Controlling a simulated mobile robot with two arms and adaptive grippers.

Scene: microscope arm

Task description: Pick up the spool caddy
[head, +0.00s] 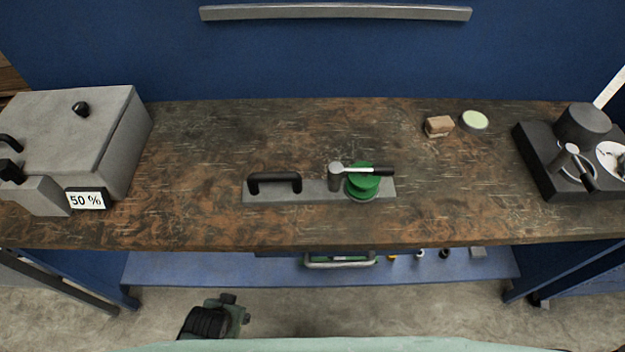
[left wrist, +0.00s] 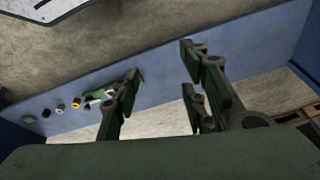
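The spool caddy (head: 320,188) appears to be the flat grey plate lying at the middle of the bench in the head view. It has a black handle (head: 274,178) at its left, and a green spool (head: 363,182) at its right beside a grey post with a black-ended lever. My left gripper (head: 236,308) is low in front of the bench, below and left of the caddy and well apart from it. In the left wrist view (left wrist: 160,78) its fingers are spread and empty, with the lower shelf behind them. My right gripper is not in view.
A grey box (head: 75,135) with a "50 %" display stands at the bench's left. A dark base with instruments (head: 560,180) is at the right. A brown block (head: 438,126) and round dish (head: 474,120) lie behind. The blue lower shelf (head: 220,270) holds a green handled item and small parts.

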